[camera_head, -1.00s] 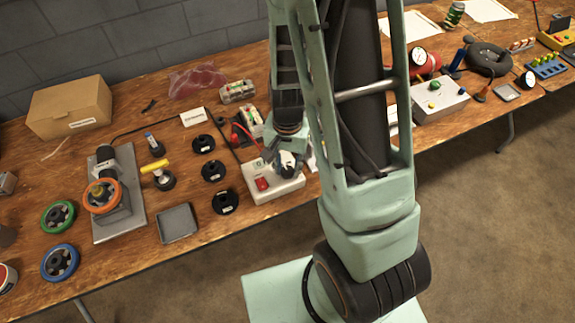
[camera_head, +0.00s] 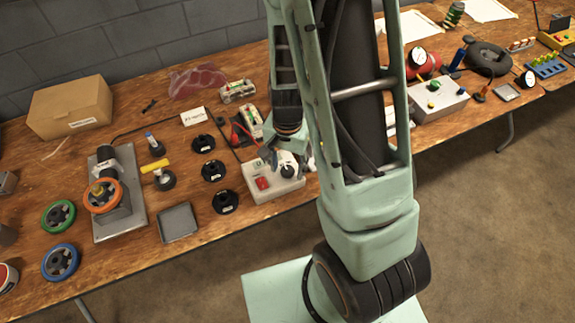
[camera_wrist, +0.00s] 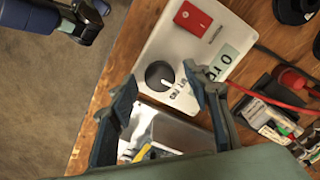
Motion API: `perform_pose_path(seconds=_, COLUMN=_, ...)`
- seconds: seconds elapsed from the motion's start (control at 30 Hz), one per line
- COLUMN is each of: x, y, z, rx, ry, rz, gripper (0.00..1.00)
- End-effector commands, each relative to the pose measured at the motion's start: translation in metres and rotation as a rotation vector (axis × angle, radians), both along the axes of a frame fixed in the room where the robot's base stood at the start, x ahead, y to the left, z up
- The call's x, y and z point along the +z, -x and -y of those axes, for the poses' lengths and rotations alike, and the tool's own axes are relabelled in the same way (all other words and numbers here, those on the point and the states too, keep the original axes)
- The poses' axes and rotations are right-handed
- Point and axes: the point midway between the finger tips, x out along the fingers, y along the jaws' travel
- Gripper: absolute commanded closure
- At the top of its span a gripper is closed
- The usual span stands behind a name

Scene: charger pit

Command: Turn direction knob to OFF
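The direction knob (camera_wrist: 160,75) is a round dark knob on a white control box (camera_wrist: 172,42), seen in the wrist view. A small pale mark shows on its lower right side, and the dark lettering beside it is too small to read surely. My gripper (camera_wrist: 161,92) is open, with one finger on each side of the knob in the picture. Gaps show between the knob and both fingers, and I cannot tell the height between them. In the head view my gripper (camera_head: 285,163) is over the box (camera_head: 284,190) and hides the knob.
A red rocker switch (camera_wrist: 193,20) and a pale green label (camera_wrist: 223,62) are on the same box. Red cables (camera_wrist: 290,80) lie to its right. In the head view, several black round parts (camera_head: 214,171) and a grey tray (camera_head: 177,222) sit left of it on the wooden bench.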

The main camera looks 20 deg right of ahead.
Motion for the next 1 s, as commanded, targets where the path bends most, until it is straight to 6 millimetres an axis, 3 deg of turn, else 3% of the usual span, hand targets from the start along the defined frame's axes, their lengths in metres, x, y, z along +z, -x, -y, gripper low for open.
perform_pose_path(seconds=0.37, x=0.011, y=-0.001, z=0.000, rx=0.002, ry=0.000, rz=0.003, gripper=0.55)
perform_pose_path(seconds=1.0, x=0.110, y=-0.001, z=0.000, rx=0.000, ry=-0.001, rz=0.003, gripper=0.55)
